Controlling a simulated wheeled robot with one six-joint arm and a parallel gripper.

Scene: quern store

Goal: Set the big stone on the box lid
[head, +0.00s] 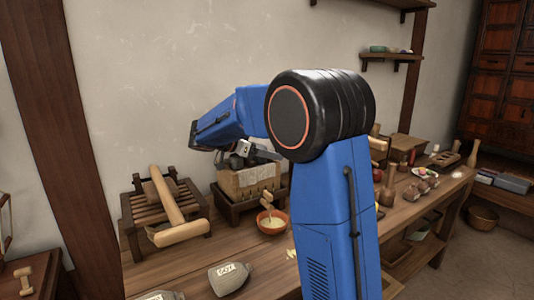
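A pale wooden box (247,184) with cloth-like edging at its top stands in a dark wooden tray (228,207) on the bench, left of my blue arm. My gripper (243,157) is right at the top of the box, pointing down toward it. Grey and dark shapes show there, too small and overlapped to separate gripper from stone or lid. I cannot tell whether the fingers are open or shut, or whether they touch anything. I cannot clearly pick out the big stone. My arm hides part of the bench right of the box.
A slatted wooden rack (137,213) with a large wooden mallet (172,208) stands left of the box. An orange bowl (272,223) with a spoon is in front. A grey sack marked SOY (230,277) lies nearer. Bare bench (190,262) shows between.

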